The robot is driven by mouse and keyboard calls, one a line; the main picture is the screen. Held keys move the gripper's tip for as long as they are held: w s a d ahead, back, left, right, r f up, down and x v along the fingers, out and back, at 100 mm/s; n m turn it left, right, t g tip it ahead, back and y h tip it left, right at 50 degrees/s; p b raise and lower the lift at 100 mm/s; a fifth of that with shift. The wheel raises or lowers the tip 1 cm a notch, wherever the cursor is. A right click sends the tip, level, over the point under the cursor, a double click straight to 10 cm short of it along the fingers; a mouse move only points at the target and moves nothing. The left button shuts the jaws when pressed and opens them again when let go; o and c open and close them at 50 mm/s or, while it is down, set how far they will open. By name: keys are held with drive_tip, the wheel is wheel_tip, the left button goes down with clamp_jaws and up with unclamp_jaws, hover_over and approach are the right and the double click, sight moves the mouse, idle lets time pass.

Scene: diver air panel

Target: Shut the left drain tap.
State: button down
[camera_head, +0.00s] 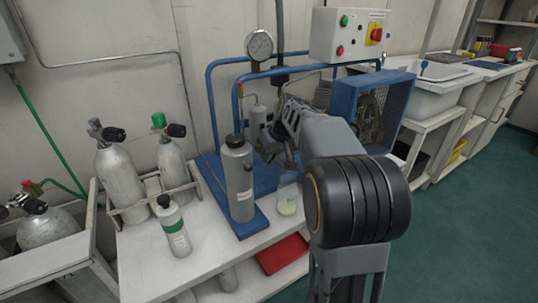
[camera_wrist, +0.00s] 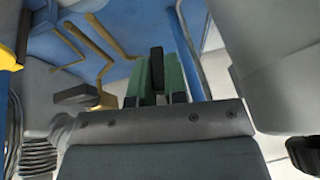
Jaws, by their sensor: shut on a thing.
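In the wrist view my gripper (camera_wrist: 158,72) has its two green fingers closed on a narrow black tap lever (camera_wrist: 157,62), which stands upright between them. A second tap, with a dark flat handle (camera_wrist: 73,94) and brass body (camera_wrist: 104,99), is apart from the fingers to their left. Brass drain pipes (camera_wrist: 85,40) run over the blue base. I cannot tell from these views which tap is the left one, or how far the held lever is turned. In the head view my arm hides most of the taps and fingertips beside the grey filter tower (camera_head: 239,185).
A blue pipe frame (camera_head: 211,100) with a pressure gauge (camera_head: 259,45) rises behind. A caged compressor (camera_head: 371,105) stands to the right. A clear jar (camera_head: 288,196) stands below my gripper. Cylinders (camera_head: 120,180) and a green-banded bottle (camera_head: 174,228) are left. A rounded grey body (camera_wrist: 263,60) crowds the wrist view's right.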

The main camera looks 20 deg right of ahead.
drive_tip(key=shift+d+r+y+p, duration=0.1)
drive_tip(key=shift+r+y+p, duration=0.15)
drive_tip(key=shift+y+p, duration=0.45)
drive_tip(key=shift+d+m+y+p, duration=0.1)
drive_tip(key=shift+m+y+p, duration=0.2)
drive_tip(key=shift+p, duration=0.4)
drive_tip(key=shift+f+y+p, duration=0.3)
drive_tip(key=shift+y+p, duration=0.3)
drive_tip(key=shift+y, duration=0.5)
drive_tip(key=c, duration=1.1)
unclamp_jaws()
drive_tip(key=shift+c, duration=0.2)
drive_tip(key=p+v, duration=0.4)
drive_tip(key=v, duration=0.9)
drive_tip(key=shift+d+r+p, duration=0.25)
drive_tip(key=shift+r+p, duration=0.05)
drive_tip(key=shift+r, duration=0.05)
